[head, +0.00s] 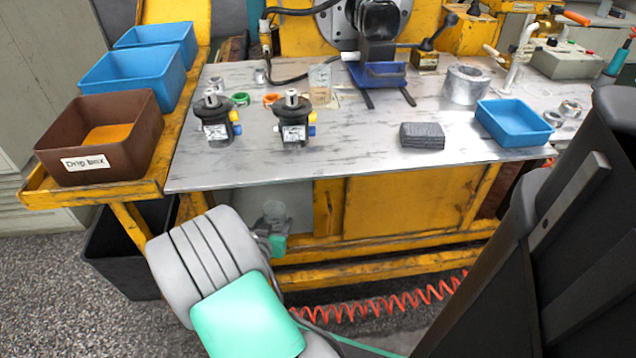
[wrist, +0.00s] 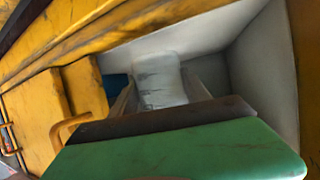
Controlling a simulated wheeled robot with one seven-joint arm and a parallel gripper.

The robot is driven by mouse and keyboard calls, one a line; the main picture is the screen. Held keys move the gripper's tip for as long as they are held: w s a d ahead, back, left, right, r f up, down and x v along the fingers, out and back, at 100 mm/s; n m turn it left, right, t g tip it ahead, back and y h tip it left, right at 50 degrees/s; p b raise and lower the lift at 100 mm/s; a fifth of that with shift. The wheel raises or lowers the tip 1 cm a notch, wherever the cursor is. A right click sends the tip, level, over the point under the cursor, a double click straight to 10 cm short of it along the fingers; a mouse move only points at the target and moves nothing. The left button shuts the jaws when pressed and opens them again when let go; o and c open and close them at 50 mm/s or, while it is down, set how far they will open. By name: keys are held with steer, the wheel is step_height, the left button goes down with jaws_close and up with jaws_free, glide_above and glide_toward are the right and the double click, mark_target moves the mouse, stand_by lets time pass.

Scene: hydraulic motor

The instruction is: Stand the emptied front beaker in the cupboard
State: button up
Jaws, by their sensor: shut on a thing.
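My gripper (head: 275,232) is low in front of the bench, at the open cupboard (head: 300,195) under the worktop. It is shut on a clear beaker (head: 274,209), which looks empty and roughly upright in the head view. In the wrist view the beaker (wrist: 158,78) shows between the fingers, with the pale cupboard walls (wrist: 262,70) behind and to the right. Whether its base touches the cupboard floor is hidden. Another clear beaker (head: 320,84) stands on the worktop at the back.
A yellow frame edge (wrist: 150,22) runs close above the beaker. A yellow door with a handle (wrist: 68,126) is at left in the wrist view. The brown drip box (head: 98,140) holds orange liquid. Two black motors (head: 215,125) and a blue tray (head: 513,123) are on the worktop.

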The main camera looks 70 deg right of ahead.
steer(key=b, duration=0.5)
glide_above(292, 197)
steer(key=shift+a+f, duration=0.1)
steer(key=shift+a, duration=0.1)
steer(key=shift+d, duration=0.25)
step_height(292, 197, down, 3)
steer(key=shift+w+f+b, duration=0.1)
steer(key=shift+f+b, duration=0.1)
steer(key=shift+b, duration=0.95)
steer(key=shift+r, duration=0.15)
steer(key=o, duration=1.5)
